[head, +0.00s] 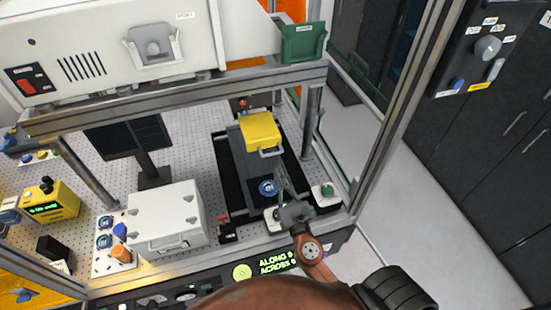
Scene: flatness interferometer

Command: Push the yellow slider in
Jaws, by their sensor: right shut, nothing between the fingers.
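The yellow slider (261,131) is a yellow block with a pale handle at its front edge. It sits towards the back of a dark grey stage on black rails (252,171), under the upper frame. My right gripper (280,170) reaches in from the front right and is shut, with nothing seen in it. Its tips are just in front of the slider's handle; I cannot tell whether they touch it. My left gripper is not in view.
A white box (166,222) stands left of the stage. The metal frame's post (405,95) rises to the right, and its crossbeam (180,97) runs above. A yellow meter (50,202) and small knobs are at the left. A green display panel (275,263) is in front.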

